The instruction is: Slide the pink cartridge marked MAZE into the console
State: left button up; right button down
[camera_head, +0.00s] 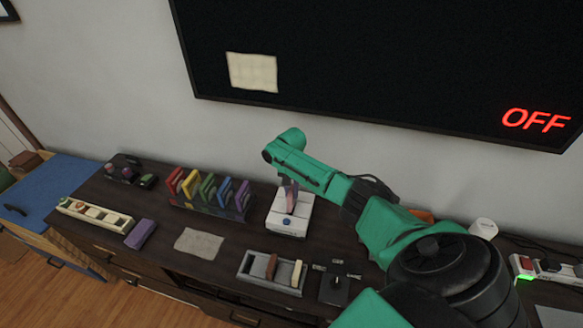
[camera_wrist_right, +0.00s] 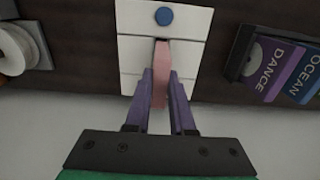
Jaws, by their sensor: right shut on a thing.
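The white console (camera_head: 289,222) with a blue button stands on the dark cabinet top, below the screen. It also shows in the wrist view (camera_wrist_right: 190,56), with a narrow dark slot behind the blue button. My right gripper (camera_head: 289,186) is over the console and shut on a pink cartridge (camera_wrist_right: 160,75), held on edge between the purple fingers. The cartridge's far end lines up with the slot and overlaps it in the wrist view. I cannot tell how deep it sits. Its label is not readable. My left gripper is not in view.
A rack of coloured cartridges (camera_head: 209,197) stands left of the console; DANCE (camera_wrist_right: 276,66) and OCEAN (camera_wrist_right: 303,76) are readable. A grey tray (camera_head: 257,279) with blocks and a joystick (camera_head: 335,288) are in front. A beige cloth (camera_head: 199,243) lies front left. The wall-mounted screen (camera_head: 380,60) shows OFF.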

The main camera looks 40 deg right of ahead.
aim_at(292, 200)
jog(key=shift+f+b, duration=1.75)
jog(key=shift+f, duration=0.75)
jog(key=c, duration=0.7)
grip_release()
jog(key=shift+r, duration=0.1)
jog(key=shift+r, duration=0.35)
notch_tip(292, 200, up, 14)
jog(key=shift+f, duration=0.1)
